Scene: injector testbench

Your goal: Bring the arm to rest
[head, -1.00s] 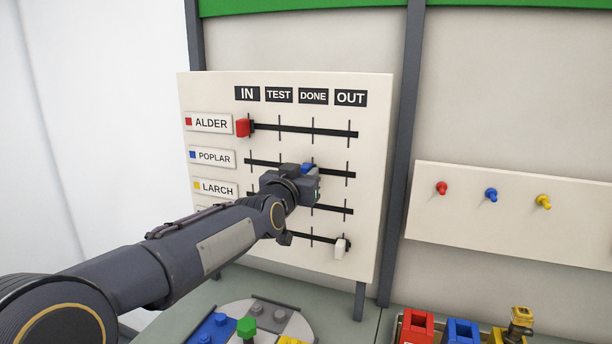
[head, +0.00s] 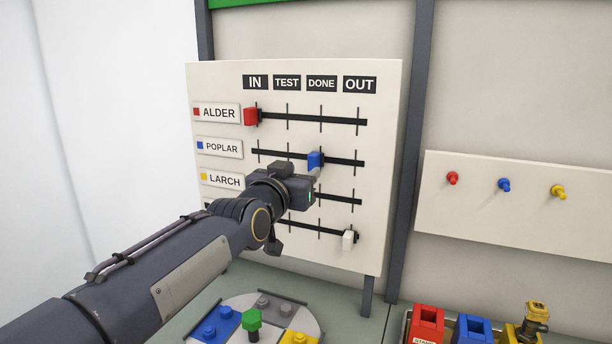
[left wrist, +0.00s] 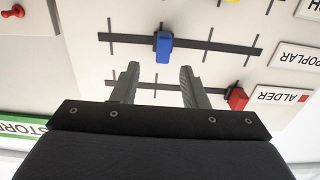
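The slider board (head: 295,82) has labelled rows and the columns IN, TEST, DONE and OUT. The blue slider (head: 315,160) is on the POPLAR row at the DONE mark. The red slider (head: 251,116) is at IN on the ALDER row. The white slider (head: 348,240) is at OUT on the lowest row. The LARCH slider is hidden behind my arm. My left gripper (head: 314,182) is just in front of the board, below the blue slider. In the left wrist view, its fingers (left wrist: 159,75) are apart and empty, with the blue slider (left wrist: 163,47) beyond their tips. My right gripper is out of view.
A panel with red, blue and yellow pegs (head: 504,185) is at the right. Below it stand a red block (head: 426,322), a blue block (head: 472,328) and a yellow one. A round plate (head: 230,315) with coloured pieces lies below my left arm.

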